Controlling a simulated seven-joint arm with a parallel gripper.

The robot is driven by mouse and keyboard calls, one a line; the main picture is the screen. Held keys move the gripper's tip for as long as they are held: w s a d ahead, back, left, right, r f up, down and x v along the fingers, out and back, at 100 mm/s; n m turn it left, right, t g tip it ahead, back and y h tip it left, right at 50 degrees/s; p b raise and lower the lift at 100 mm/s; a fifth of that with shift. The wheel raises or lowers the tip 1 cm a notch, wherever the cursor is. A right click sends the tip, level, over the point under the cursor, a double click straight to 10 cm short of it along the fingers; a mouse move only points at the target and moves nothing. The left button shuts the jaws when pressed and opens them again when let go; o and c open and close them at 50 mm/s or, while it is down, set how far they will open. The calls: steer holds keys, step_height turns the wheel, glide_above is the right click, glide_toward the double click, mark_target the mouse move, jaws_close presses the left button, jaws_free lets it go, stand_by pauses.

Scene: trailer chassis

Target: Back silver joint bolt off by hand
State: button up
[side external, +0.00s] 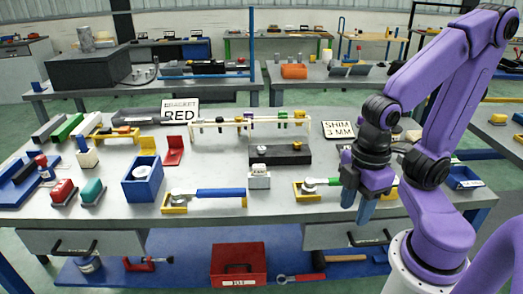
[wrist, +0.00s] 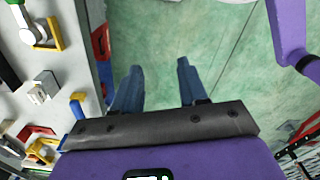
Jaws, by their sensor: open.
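I cannot single out a silver joint bolt with certainty. A light grey block (side external: 259,178) with a pale silvery top stands mid-bench; what seems to be the same block shows at the left in the wrist view (wrist: 42,86). Behind it is a black block (side external: 285,154) with a small pale piece on top. A silver-headed tool with a green handle (side external: 322,184) lies on a yellow holder (side external: 300,193). My gripper (side external: 359,212) points down at the bench's front edge, right of these. Its blue fingers are apart and empty, with green floor between them in the wrist view (wrist: 157,70).
A blue-handled tool (side external: 220,193) lies on another yellow holder to the left. A blue box (side external: 142,178), a red bracket (side external: 174,150) and a rack with several coloured pieces (side external: 248,123) share the bench (side external: 215,165). A lower shelf holds a red box (side external: 238,265).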

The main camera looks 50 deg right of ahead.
stand_by(0.3)
steer(key=shift+o, duration=1.4)
steer(key=shift+w+a, duration=0.1)
steer(key=w+a+r+m, duration=0.2)
steer(key=w+m, duration=0.4)
steer(key=w, duration=0.1)
steer(key=w+a+r+m, duration=0.2)
steer(key=w+m, duration=0.3)
steer(key=w, duration=0.2)
steer(key=w+d+r+m, duration=0.2)
steer(key=w+d+m, duration=0.1)
steer(key=w+m, duration=0.75)
steer(key=m, duration=1.8)
glide_above(263, 148)
step_height(263, 148, down, 18)
steer(key=shift+r, duration=0.25)
